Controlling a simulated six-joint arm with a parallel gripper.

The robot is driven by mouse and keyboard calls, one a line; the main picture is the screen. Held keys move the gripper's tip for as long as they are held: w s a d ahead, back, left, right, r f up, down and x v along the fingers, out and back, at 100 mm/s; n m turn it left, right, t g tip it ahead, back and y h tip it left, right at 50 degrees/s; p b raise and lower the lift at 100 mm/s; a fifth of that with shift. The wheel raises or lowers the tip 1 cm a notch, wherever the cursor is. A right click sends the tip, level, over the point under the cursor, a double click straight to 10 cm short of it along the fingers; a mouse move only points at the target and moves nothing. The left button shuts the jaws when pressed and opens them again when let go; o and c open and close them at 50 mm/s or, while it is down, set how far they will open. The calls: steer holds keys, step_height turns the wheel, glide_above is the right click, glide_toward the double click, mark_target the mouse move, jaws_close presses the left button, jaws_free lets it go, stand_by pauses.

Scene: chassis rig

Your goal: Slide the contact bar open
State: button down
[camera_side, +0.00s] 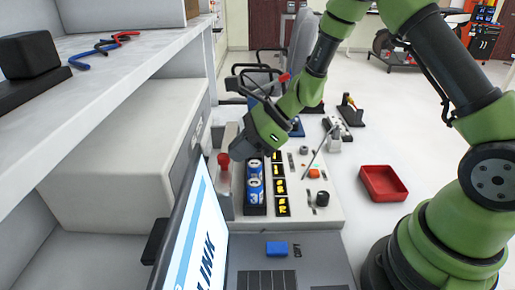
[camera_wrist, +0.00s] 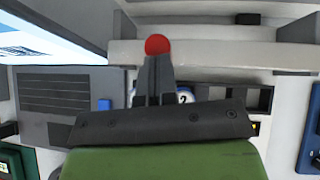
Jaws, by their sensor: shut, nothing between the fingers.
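A red ball knob (camera_side: 223,159) stands on a pale rail at the left edge of the white chassis panel (camera_side: 325,210); it seems to belong to the contact bar. The bar itself is hard to make out. In the side view my gripper (camera_side: 236,152) reaches down from the upper right, its dark fingers beside the knob. In the wrist view the fingers (camera_wrist: 155,60) are shut and empty, with the red knob (camera_wrist: 157,45) just beyond their tips. I cannot tell whether they touch it. Blue numbered cells (camera_side: 255,185) sit in a dark holder right of the rail.
A laptop (camera_side: 200,225) stands close in front, its screen near the rail. A large beige box (camera_side: 130,150) and shelf lie to the left. A red tray (camera_side: 383,183) is on the right. Knobs and a thin lever rise from the panel's right part.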

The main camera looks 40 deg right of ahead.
steer(key=shift+w+a, duration=0.1)
steer(key=shift+w, duration=0.05)
steer(key=s+d+f+v, duration=0.1)
steer(key=d+f+v, duration=0.1)
steer(key=v, duration=1.1)
steer(key=s+a+r+n+h, duration=0.2)
steer(key=s+r+n, duration=0.3)
steer(key=n, duration=0.5)
steer(key=s+a+r+n+t+h, duration=0.1)
steer(key=s+a+r+n+h, duration=0.2)
steer(key=s+r+n, duration=0.3)
steer(key=s+a+n, duration=0.1)
steer(key=s+n, duration=0.3)
steer(key=n, duration=0.1)
steer(key=shift+s+r+t+h, duration=0.15)
steer(key=shift+r+t+h, duration=0.1)
steer(key=shift+t+h, duration=0.05)
